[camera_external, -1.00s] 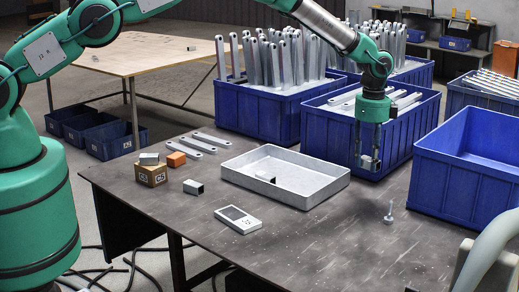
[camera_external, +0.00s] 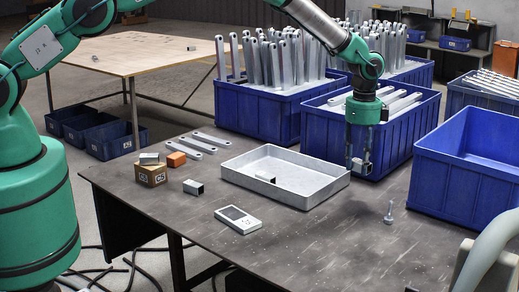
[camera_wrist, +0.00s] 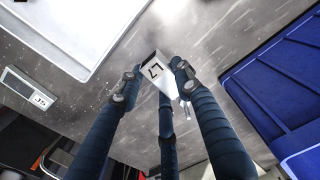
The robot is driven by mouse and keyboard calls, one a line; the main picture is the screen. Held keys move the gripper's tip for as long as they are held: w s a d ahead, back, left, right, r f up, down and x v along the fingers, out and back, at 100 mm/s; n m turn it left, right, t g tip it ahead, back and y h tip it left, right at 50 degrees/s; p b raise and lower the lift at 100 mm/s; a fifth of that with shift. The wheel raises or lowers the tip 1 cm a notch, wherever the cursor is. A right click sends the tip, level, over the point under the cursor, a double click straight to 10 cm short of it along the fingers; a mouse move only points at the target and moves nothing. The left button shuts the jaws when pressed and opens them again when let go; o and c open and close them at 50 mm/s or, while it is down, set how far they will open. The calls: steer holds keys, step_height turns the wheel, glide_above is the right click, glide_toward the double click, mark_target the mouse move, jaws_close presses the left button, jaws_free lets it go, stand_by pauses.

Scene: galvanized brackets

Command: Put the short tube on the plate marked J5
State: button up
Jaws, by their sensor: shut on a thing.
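My gripper (camera_external: 359,168) is shut on a small pale metal piece, above the table just right of the tray. In the wrist view the piece (camera_wrist: 154,69) sits between the fingertips and bears a dark mark like a 7. I cannot tell whether it is a hollow tube. A flat white plate (camera_external: 238,219) with a dark panel lies on the table in front of the tray. In the wrist view the plate (camera_wrist: 35,98) is at the left, with a mark that looks like J5. Nothing rests on it.
A shallow grey tray (camera_external: 327,191) holds a small dark-ended piece (camera_external: 265,178). A short square tube (camera_external: 193,187) lies left of the tray, near a brown block (camera_external: 151,175) and an orange block (camera_external: 176,159). A bolt (camera_external: 389,214) stands at right. Blue bins (camera_external: 470,182) line the back.

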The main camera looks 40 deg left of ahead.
steer(key=s+a+f+p, duration=0.1)
steer(key=s+a, duration=0.8)
steer(key=s, duration=0.7)
steer(key=s+a+f, duration=0.1)
steer(key=s+a, duration=0.7)
steer(key=s, duration=0.8)
steer(key=s+a+p, duration=0.1)
steer(key=s+a, duration=0.8)
steer(key=s, duration=0.7)
steer(key=shift+a+f+n+p, duration=0.3)
steer(key=shift+f, duration=0.1)
steer(key=b, duration=0.2)
glide_above(238, 219)
steer(key=s+a, duration=0.1)
steer(key=s, duration=0.2)
steer(key=shift+w+f, duration=0.15)
steer(key=shift+f, duration=0.6)
steer(key=shift+f+b, duration=0.35)
steer(key=shift+f, duration=1.4)
steer(key=shift+f, duration=0.1)
steer(key=o, duration=1.2)
